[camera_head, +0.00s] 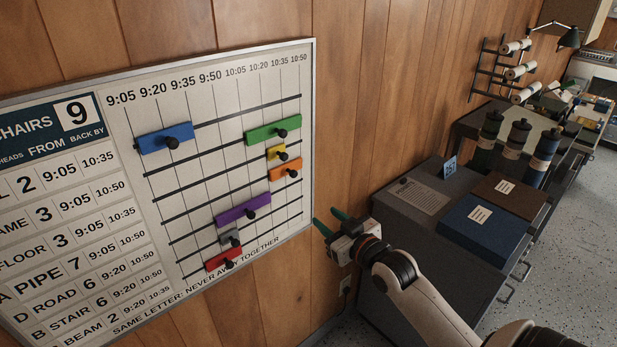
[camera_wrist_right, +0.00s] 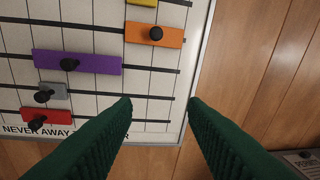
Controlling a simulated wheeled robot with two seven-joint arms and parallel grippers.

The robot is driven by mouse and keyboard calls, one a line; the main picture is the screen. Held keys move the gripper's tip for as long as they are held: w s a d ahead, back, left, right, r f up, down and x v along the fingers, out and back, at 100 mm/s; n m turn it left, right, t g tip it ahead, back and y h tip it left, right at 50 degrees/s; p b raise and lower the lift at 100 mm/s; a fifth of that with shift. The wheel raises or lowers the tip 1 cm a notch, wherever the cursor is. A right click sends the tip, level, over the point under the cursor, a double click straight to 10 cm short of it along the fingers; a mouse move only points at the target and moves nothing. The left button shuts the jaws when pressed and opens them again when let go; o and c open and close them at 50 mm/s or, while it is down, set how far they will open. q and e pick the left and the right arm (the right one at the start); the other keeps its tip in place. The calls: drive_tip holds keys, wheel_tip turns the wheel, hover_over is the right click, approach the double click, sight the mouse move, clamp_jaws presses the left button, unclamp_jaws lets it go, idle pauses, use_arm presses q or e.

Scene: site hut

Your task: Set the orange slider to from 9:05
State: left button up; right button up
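The orange slider (camera_head: 278,175) with a black knob sits on a rail at the right end of the wall board (camera_head: 236,101), under the later time labels near 10:50. It also shows at the top of the right wrist view (camera_wrist_right: 140,33). The 9:05 label (camera_head: 120,98) is at the far left of the time row. My right gripper (camera_head: 329,221) is open and empty, its green fingers in front of the wall by the board's lower right edge. In the right wrist view the fingertips (camera_wrist_right: 159,102) are apart, below the orange slider. My left gripper is out of view.
Blue (camera_head: 165,138), green (camera_head: 266,134), yellow (camera_head: 275,153), purple (camera_head: 236,212), grey (camera_head: 227,237) and red (camera_head: 222,262) sliders sit on the board. A grey cabinet (camera_head: 397,222) with blue and brown binders stands right of my right arm.

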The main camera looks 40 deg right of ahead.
drive_tip(key=t, duration=0.1)
approach(295, 176)
drive_tip(key=s, duration=0.3)
drive_tip(key=shift+n+y, duration=0.4)
drive_tip(key=w+p, duration=0.1)
drive_tip(key=w, duration=0.4)
drive_tip(key=w+p, duration=0.1)
drive_tip(key=w, duration=0.4)
drive_tip(key=shift+w+d, duration=0.2)
drive_tip(key=shift+w, duration=0.7)
drive_tip(key=shift+c, duration=0.3)
clamp_jaws()
